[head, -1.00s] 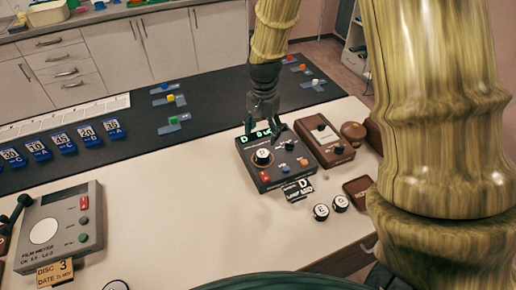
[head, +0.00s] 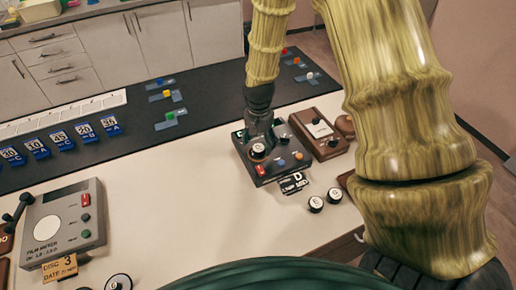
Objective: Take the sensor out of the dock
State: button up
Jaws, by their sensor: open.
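A dark box with a small display, which looks like the dock (head: 268,172), stands on the white bench top right of centre. A round, black-rimmed puck with a white lettered top, apparently the sensor (head: 257,150), sits on its left part. My gripper (head: 260,141) is open, pointing down directly over the puck. Its fingers partly hide the display and the puck's back edge; I cannot tell whether they touch the puck. A card marked D (head: 294,182) lies at the box's front edge.
Two loose lettered pucks (head: 316,203) lie in front of the dock, another (head: 118,282) at the bottom edge. A brown device (head: 319,134) stands close on the right, a grey film meter (head: 62,225) at left. The bench between is clear.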

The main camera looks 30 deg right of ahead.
jog(key=shift+f+p, duration=0.3)
jog(key=shift+f, duration=0.85)
jog(key=c, duration=1.2)
